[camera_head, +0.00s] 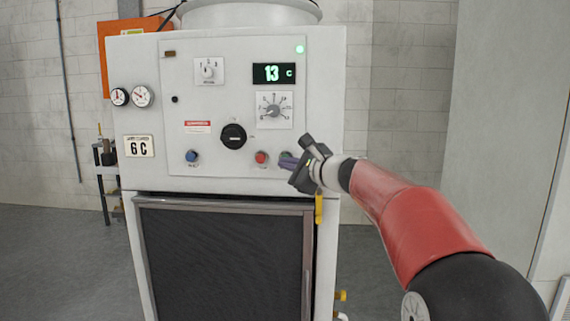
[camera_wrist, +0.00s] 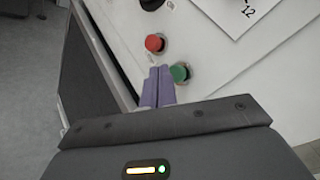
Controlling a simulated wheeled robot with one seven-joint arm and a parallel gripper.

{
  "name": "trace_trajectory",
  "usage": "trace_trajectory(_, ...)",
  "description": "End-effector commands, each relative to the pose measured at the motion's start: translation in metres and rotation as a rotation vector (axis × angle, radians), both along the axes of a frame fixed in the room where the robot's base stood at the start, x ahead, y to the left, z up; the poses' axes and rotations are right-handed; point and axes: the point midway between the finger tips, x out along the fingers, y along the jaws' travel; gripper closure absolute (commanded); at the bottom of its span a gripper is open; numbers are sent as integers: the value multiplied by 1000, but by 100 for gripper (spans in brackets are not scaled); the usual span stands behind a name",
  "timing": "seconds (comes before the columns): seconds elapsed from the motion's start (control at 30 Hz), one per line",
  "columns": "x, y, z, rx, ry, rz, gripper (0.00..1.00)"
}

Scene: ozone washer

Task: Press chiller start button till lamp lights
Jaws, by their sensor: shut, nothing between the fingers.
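The chiller (camera_head: 320,110) is a white cabinet with a control panel, seen in the head view. A green button (camera_wrist: 180,73) shows in the wrist view, with a red button (camera_wrist: 154,43) beside it. The red button also shows in the head view (camera_head: 261,157); the green one is mostly hidden there by my gripper (camera_head: 287,162). My gripper's purple fingers (camera_wrist: 160,73) are shut and empty. Their tips are at the panel, just left of the green button in the wrist view; I cannot tell whether they touch anything. A small green lamp (camera_head: 300,49) at the panel's top right glows.
The panel also holds a blue button (camera_head: 192,156), a black rotary knob (camera_head: 233,137), a selector dial (camera_head: 273,111) and a display (camera_head: 273,73) reading 13 C. Two gauges (camera_head: 142,95) are at the left. A dark grille (camera_head: 225,255) is below. Floor left is open.

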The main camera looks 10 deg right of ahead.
Motion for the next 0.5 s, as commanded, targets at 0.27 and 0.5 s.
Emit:
trace_trajectory(0.27,-1,0,0,0,0,0,100)
trace_trajectory(0.5,-17,6,-2,-1,-1,1,100)
